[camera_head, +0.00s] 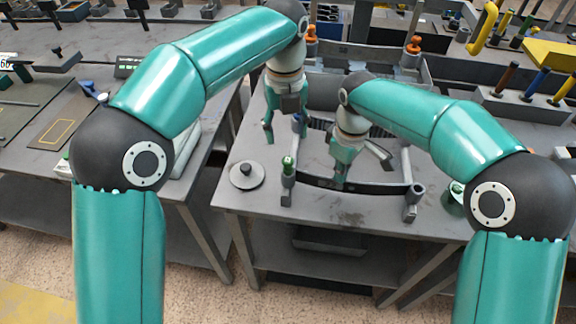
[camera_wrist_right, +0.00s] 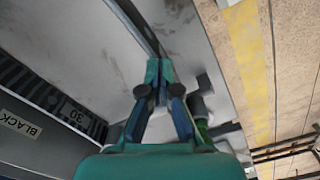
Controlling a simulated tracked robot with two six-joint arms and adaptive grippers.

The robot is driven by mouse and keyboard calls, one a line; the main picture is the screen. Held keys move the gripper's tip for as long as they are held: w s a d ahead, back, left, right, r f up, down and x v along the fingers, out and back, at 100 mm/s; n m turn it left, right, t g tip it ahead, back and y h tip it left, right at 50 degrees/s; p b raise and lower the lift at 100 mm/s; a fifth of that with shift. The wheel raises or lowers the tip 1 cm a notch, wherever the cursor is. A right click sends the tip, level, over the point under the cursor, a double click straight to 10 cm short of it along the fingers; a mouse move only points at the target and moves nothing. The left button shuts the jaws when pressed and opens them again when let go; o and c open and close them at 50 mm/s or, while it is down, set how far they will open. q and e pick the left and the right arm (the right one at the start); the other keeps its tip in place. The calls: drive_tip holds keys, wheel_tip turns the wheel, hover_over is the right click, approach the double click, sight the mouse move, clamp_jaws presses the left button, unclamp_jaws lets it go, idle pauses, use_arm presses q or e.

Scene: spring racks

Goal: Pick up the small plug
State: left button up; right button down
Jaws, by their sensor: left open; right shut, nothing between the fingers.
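I cannot tell for certain which piece is the small plug. A small dark knob on a round grey disc (camera_head: 246,175) stands at the table's front left. A small green piece (camera_head: 288,161) sits atop the rack's front left post; a green piece also shows in the right wrist view (camera_wrist_right: 203,129). My left gripper (camera_head: 283,128) is open and empty, pointing down behind and above that post. My right gripper (camera_head: 340,176) is shut and empty, over the rack's curved front bar; in the right wrist view its fingertips (camera_wrist_right: 159,68) meet.
The grey rack (camera_head: 388,187) with its curved bar stands on the grey table (camera_head: 235,203). Orange-topped posts (camera_head: 413,45) stand behind it. A green round container (camera_head: 453,198) is partly hidden by my right arm. A label reading BLACK (camera_wrist_right: 20,124) shows in the right wrist view.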

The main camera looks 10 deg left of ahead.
sight(288, 160)
use_arm(q)
wheel_tip(288, 160, down, 5)
drive_tip(key=shift+r, duration=0.1)
drive_tip(key=shift+s+d+f, duration=0.1)
drive_tip(key=shift+s+f, duration=0.05)
drive_tip(key=shift+f, duration=1.2)
drive_tip(key=shift+s+d+f, duration=0.1)
drive_tip(key=shift+s+f, duration=0.05)
drive_tip(key=shift+f, duration=1.2)
drive_tip(key=c, duration=1)
